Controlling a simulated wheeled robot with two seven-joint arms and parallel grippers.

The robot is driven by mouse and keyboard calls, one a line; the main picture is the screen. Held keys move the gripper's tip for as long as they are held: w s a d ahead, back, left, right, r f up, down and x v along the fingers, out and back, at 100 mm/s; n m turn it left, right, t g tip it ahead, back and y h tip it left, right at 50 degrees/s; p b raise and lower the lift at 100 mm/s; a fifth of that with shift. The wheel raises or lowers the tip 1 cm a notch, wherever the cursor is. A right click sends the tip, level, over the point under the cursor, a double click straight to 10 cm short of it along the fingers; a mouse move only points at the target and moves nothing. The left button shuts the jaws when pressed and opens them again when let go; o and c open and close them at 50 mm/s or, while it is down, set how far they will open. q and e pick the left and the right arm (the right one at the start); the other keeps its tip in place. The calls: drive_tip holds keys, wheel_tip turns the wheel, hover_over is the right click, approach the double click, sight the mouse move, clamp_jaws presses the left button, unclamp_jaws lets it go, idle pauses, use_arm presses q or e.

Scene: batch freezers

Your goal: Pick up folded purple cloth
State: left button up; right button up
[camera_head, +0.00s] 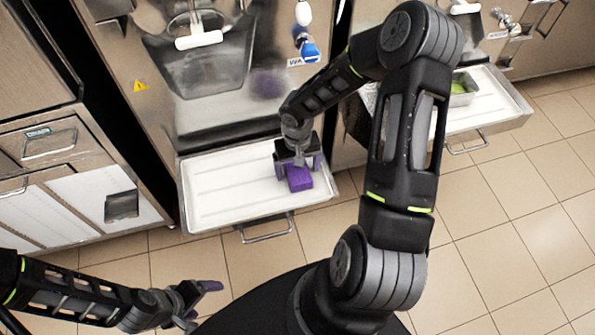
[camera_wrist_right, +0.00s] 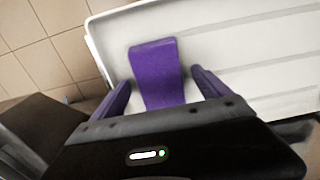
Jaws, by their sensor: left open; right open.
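The folded purple cloth (camera_head: 299,178) lies on a white tray (camera_head: 225,196) near its right end. My right gripper (camera_head: 298,164) is above the cloth with its fingers apart. In the right wrist view the cloth (camera_wrist_right: 157,72) lies between the open purple-tipped fingers of the right gripper (camera_wrist_right: 163,88), with a gap on each side. The near end of the cloth is hidden by the gripper body there. My left gripper (camera_head: 204,301) is open and empty at the lower left, over the floor and away from the tray.
Steel batch freezers (camera_head: 200,75) stand behind the tray. The tray has a front handle (camera_head: 266,232). Drawers (camera_head: 50,145) are at the left. The tray's left part is clear.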

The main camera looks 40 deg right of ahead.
sight(298, 170)
drive_tip(key=shift+c, duration=0.6)
drive_tip(key=c, duration=1.5)
wheel_tip(298, 170, up, 10)
drive_tip(key=shift+r, duration=0.1)
idle(0.5)
